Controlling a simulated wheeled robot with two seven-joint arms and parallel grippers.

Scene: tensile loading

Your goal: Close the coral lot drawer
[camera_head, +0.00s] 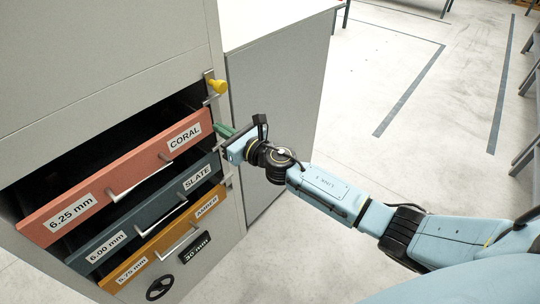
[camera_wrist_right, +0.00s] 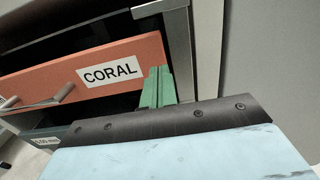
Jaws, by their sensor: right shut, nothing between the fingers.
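The coral drawer (camera_head: 122,176) is the top one in the grey cabinet and stands pulled out, with a dark gap above it. Its front carries a "CORAL" label, a "6.25 mm" label and a metal bar handle (camera_head: 137,183). My right gripper (camera_head: 222,130) is shut and empty, its green fingers at the right end of the coral front. In the right wrist view the green fingertips (camera_wrist_right: 157,86) overlap the right end of the coral front (camera_wrist_right: 100,76), beside the label. I cannot tell whether they touch it. My left gripper is not in view.
Below are the slate drawer (camera_head: 150,207) and the amber drawer (camera_head: 167,242), each with a handle. A yellow knob (camera_head: 218,86) sits on a bracket at the cabinet's right edge. A grey cabinet with a white top (camera_head: 285,95) stands to the right. Open floor lies beyond.

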